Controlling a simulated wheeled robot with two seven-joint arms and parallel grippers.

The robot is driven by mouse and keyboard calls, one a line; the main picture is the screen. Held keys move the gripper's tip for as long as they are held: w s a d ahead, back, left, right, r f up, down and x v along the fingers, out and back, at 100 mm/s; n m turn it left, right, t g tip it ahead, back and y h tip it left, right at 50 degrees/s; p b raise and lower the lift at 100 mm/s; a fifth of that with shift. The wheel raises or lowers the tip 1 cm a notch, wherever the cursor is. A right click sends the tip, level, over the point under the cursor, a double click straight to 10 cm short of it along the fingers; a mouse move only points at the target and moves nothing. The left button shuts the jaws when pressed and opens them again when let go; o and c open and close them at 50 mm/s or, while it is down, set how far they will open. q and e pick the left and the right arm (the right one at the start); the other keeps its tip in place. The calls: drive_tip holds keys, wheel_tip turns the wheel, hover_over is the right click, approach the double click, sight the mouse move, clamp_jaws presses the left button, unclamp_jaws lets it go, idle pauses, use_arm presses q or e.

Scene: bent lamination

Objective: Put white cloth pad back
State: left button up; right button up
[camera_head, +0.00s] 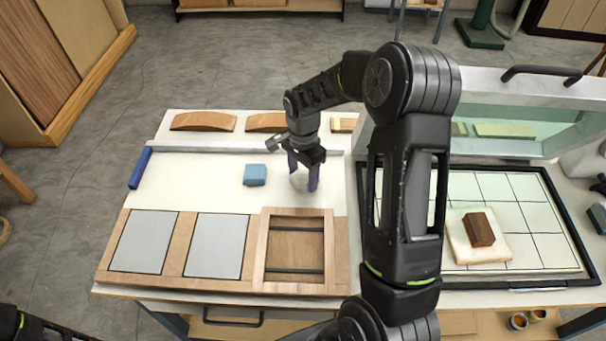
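The white cloth pad (299,182) is a small pale block at the centre of the pale work surface, partly hidden by my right gripper. My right gripper (304,177) points down, with its purple fingers on either side of the pad. The fingers stand apart with the pad between them; whether they press on it is not clear. Whether the pad touches the surface is also hard to tell. Only a dark part of my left arm shows in the bottom left corner; its gripper is out of view.
A blue block (255,175) lies just left of the pad. A wooden frame (265,250) and grey panels (216,246) lie in front. A brown block (479,230) sits on a cream slab (462,250) on the tiled grid at right. Curved wood pieces (203,122) lie behind.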

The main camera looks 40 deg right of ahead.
sight(303, 176)
drive_tip(key=shift+o, duration=1.3)
drive_tip(key=shift+r, duration=0.45)
wheel_tip(303, 176, up, 12)
drive_tip(key=b, duration=0.1)
drive_tip(key=shift+f+b, duration=0.25)
drive_tip(key=shift+b, duration=0.1)
